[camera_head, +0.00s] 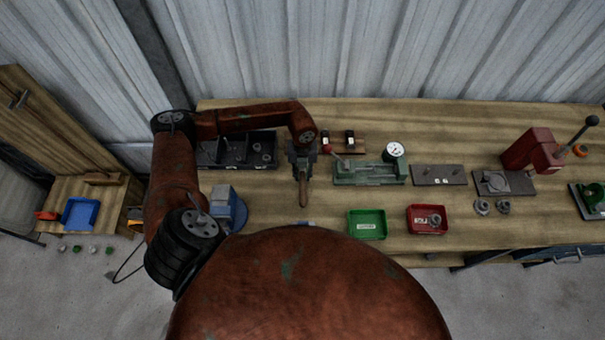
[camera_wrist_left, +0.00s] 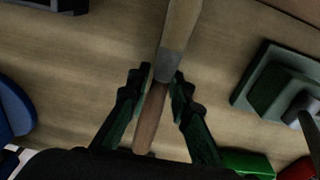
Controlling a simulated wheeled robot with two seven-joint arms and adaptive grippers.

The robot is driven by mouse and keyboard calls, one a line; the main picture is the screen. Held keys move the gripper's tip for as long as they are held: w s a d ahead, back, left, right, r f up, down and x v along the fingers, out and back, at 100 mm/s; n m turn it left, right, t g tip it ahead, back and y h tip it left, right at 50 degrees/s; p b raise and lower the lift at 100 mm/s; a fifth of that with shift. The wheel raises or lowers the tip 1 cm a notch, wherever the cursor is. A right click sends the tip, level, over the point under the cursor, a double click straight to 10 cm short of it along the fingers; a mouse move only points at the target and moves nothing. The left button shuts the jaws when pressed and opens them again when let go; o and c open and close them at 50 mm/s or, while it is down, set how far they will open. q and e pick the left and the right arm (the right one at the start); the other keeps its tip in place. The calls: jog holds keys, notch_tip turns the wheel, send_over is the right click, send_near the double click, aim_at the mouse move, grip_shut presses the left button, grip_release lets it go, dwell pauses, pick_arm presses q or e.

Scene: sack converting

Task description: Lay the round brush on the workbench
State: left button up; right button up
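The round brush (camera_wrist_left: 176,45) shows in the left wrist view, with a brown handle, a grey metal collar and a long tan end. It also shows below the gripper in the head view (camera_head: 303,190). My left gripper (camera_wrist_left: 160,78) has its two dark fingers closed on either side of the brush near the collar; it also shows over the bench in the head view (camera_head: 302,158). I cannot tell whether the brush touches the wooden workbench (camera_head: 470,120). My right gripper is not in view.
A black tray (camera_head: 240,150) and a blue device (camera_head: 228,207) stand left of the brush. A green fixture with a dial gauge (camera_head: 370,172), a green bin (camera_head: 367,224) and a red bin (camera_head: 427,219) stand to the right. Bare wood shows around the brush.

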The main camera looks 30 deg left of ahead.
pick_arm(q)
jog(key=o, duration=0.5)
jog(key=shift+r, duration=0.1)
notch_tip(320, 180, up, 12)
jog(key=shift+w+a, duration=0.2)
jog(key=shift+w, duration=0.15)
